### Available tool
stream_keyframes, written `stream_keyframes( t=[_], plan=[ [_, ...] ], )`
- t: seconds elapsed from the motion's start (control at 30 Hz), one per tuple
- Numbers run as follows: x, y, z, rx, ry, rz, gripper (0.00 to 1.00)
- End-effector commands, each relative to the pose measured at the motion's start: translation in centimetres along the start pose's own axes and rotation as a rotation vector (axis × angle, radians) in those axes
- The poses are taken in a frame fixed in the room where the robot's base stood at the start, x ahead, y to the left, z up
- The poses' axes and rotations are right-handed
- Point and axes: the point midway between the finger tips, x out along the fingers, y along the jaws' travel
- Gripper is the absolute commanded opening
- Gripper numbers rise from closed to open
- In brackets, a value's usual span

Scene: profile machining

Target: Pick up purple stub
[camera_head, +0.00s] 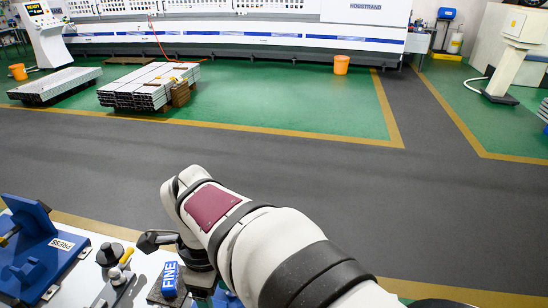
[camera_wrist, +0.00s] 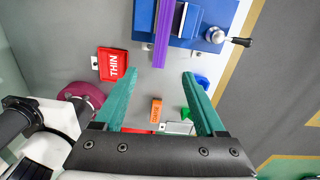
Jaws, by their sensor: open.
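The purple stub (camera_wrist: 163,35) is a long, narrow purple bar in the wrist view. It lies along a blue and silver fixture (camera_wrist: 205,25) at the top, and its near end sticks out over the grey surface. My gripper (camera_wrist: 161,74) has two teal fingers spread wide apart with nothing between them. The stub's near end lies between and just beyond the fingertips in the picture; I see no contact. In the head view I cannot make out the stub, and my arm covers part of the bench.
A red tray marked THIN (camera_wrist: 113,65) lies left of the fingers. An orange block (camera_wrist: 156,110) and a green piece (camera_wrist: 185,113) lie nearer. A black-handled lever (camera_wrist: 239,41) juts right from the fixture. In the head view, a blue press (camera_head: 40,250) and a blue FINE block (camera_head: 169,279) are on the bench.

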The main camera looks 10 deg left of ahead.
Motion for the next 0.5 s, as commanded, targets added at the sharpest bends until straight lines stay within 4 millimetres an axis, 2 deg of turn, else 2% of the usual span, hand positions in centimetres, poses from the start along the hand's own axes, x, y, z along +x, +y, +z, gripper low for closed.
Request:
stream_keyframes(
  t=[0.03, 0.1, 0.4, 0.5],
  plan=[
    [0.4, 0.1, 1.1, 0.026, 0.004, -0.003, 0.72],
    [1.2, 0.1, 1.7, 0.055, 0.007, -0.004, 0.72],
    [9.2, 0.1, 1.5, 0.061, 0.008, -0.003, 0.72],
    [10.6, 0.0, 1.6, 0.061, 0.006, -0.005, 0.72]
  ],
)
